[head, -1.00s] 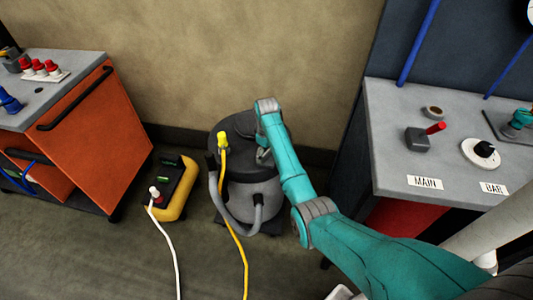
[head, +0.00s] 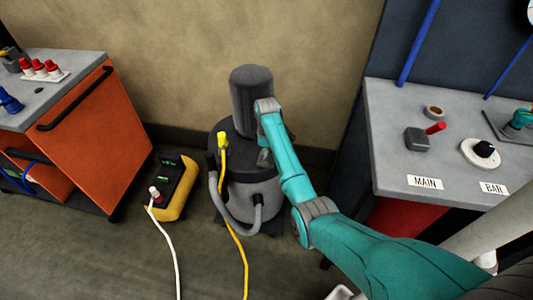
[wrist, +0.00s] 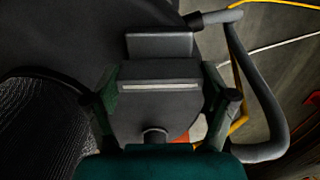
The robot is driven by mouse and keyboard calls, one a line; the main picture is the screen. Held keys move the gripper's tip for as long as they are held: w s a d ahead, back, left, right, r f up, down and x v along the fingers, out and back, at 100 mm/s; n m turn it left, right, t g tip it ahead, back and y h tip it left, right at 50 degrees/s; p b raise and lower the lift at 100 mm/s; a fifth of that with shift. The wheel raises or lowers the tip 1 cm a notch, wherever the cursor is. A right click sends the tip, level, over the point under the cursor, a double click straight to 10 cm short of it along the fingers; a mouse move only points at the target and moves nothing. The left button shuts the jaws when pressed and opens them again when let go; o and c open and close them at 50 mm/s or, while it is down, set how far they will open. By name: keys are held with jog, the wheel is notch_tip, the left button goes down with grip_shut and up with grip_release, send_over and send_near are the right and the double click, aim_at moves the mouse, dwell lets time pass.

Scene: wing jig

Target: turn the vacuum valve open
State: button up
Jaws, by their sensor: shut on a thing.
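The grey vacuum cleaner (head: 243,192) stands on the floor by the wall. My gripper (wrist: 161,80) is at its right side; in the head view my arm mostly hides it. In the wrist view its fingers are shut on a dark block (wrist: 160,70) with a pale stripe, beside the dark drum. I cannot tell whether this block is a valve. A dark cylinder (head: 250,97) stands up from the vacuum's top, and its mesh-like side (wrist: 40,125) seems to show in the wrist view. On the right bench, a grey block with a red handle (head: 435,128) sits above a MAIN label.
The right bench (head: 385,150) also holds a black knob (head: 484,149) on a white disc, near a BAR label. A yellow power box (head: 178,188) with cables lies left of the vacuum. An orange cabinet (head: 80,140) stands farther left.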

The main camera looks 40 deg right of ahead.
jog(key=o, duration=1)
notch_tip(320, 180, up, 12)
dwell(0.6)
